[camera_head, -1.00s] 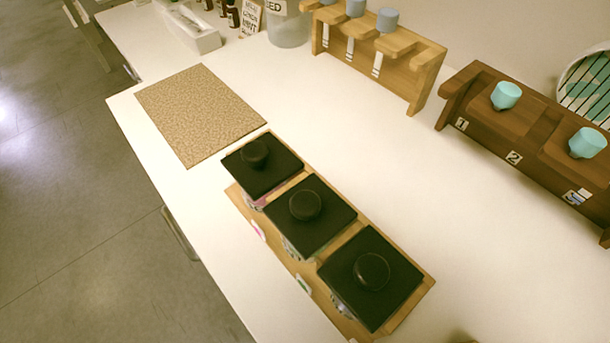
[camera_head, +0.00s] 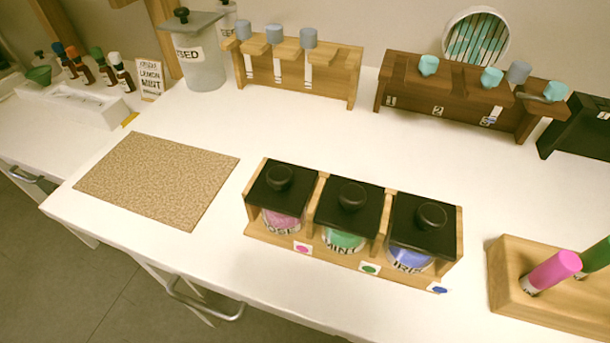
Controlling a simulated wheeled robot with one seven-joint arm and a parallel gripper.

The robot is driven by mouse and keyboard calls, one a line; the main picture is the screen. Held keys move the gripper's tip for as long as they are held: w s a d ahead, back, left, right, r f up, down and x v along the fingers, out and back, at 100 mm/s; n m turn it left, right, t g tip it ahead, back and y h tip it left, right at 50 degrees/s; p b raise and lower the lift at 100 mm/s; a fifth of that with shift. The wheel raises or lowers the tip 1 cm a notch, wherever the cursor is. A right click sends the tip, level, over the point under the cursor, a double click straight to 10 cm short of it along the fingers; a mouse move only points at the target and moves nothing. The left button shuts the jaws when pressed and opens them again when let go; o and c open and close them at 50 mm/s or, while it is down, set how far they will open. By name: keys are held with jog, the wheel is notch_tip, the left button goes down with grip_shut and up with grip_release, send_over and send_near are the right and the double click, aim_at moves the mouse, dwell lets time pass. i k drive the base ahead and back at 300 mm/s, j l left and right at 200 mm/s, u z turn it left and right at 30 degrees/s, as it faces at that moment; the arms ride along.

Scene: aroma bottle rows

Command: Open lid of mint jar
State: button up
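The mint jar (camera_head: 343,240) is the middle one of three glass jars in a wooden rack on the white counter. It has green contents, a label reading MINT and a green dot on the rack in front. Its square black lid (camera_head: 350,205) with a round knob sits on top, closed. To its left stands a jar with pink contents (camera_head: 282,218), and to its right one with blue contents (camera_head: 408,258), both with black lids on. My gripper is not in view.
A tan mat (camera_head: 157,180) lies left of the rack. A wooden holder (camera_head: 540,304) with pink and green tubes is at right. Wooden stands (camera_head: 345,75) with blue-grey and teal pieces, and a grey bin (camera_head: 200,65), line the back. The counter between is clear.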

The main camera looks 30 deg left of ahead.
aim_at(353, 207)
jog(key=k+j, duration=0.2)
jog(key=j, duration=0.15)
jog(key=k+j, duration=0.2)
jog(key=j, duration=0.15)
jog(key=k, duration=0.35)
jog(key=l+z, duration=0.05)
